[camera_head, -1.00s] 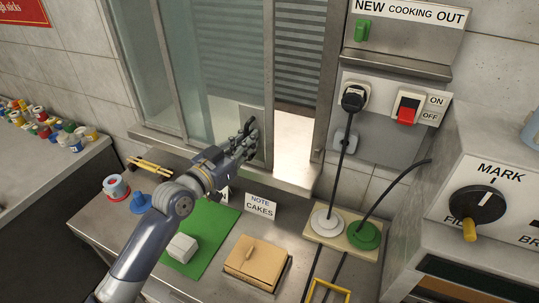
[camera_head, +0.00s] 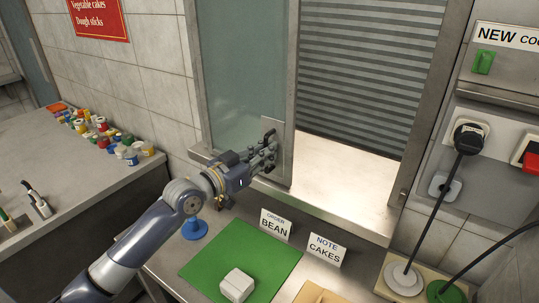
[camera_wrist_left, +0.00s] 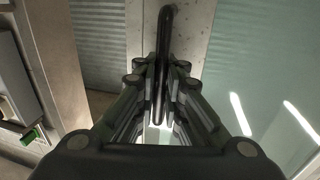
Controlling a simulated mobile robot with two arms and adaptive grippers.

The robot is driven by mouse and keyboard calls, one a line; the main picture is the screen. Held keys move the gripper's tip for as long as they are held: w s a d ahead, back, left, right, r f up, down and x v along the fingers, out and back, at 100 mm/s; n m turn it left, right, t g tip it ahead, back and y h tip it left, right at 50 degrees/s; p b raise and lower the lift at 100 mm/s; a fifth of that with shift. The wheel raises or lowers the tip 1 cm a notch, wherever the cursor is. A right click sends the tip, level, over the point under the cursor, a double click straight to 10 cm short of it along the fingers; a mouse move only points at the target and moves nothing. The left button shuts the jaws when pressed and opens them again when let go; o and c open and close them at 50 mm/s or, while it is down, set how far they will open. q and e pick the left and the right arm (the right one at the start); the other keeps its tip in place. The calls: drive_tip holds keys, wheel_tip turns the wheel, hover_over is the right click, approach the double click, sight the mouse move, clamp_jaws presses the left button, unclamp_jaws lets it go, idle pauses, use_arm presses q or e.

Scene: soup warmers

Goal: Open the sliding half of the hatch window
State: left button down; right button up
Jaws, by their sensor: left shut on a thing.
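The sliding half (camera_head: 240,85) of the hatch window is a greenish glass pane in a metal frame, at the left of the hatch in the head view. To its right is a wide open gap (camera_head: 350,90), with a grey slatted shutter visible beyond. My left gripper (camera_head: 268,152) is at the lower right edge of the sliding half, at its metal handle plate. In the left wrist view the fingers (camera_wrist_left: 160,75) are closed around a dark upright bar handle (camera_wrist_left: 166,22). The fingertips partly hide the handle in the head view. My right gripper is not in view.
Below the hatch is a counter with a green mat (camera_head: 235,250), a white block (camera_head: 237,285), a blue cone-shaped thing (camera_head: 194,229) and cards for bean (camera_head: 275,224) and cakes (camera_head: 325,250). Black plugs and cables (camera_head: 433,208) are at right. The metal sill (camera_head: 340,190) is bare.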

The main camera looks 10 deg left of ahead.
use_arm(q)
drive_tip(key=c, duration=2.1)
unclamp_jaws()
drive_tip(key=shift+f, duration=0.25)
drive_tip(key=shift+o, duration=0.5)
drive_tip(key=shift+s+a, duration=0.1)
drive_tip(key=shift+s, duration=0.05)
drive_tip(key=shift+r, duration=0.15)
drive_tip(key=shift+s, duration=0.1)
drive_tip(key=v, duration=1.2)
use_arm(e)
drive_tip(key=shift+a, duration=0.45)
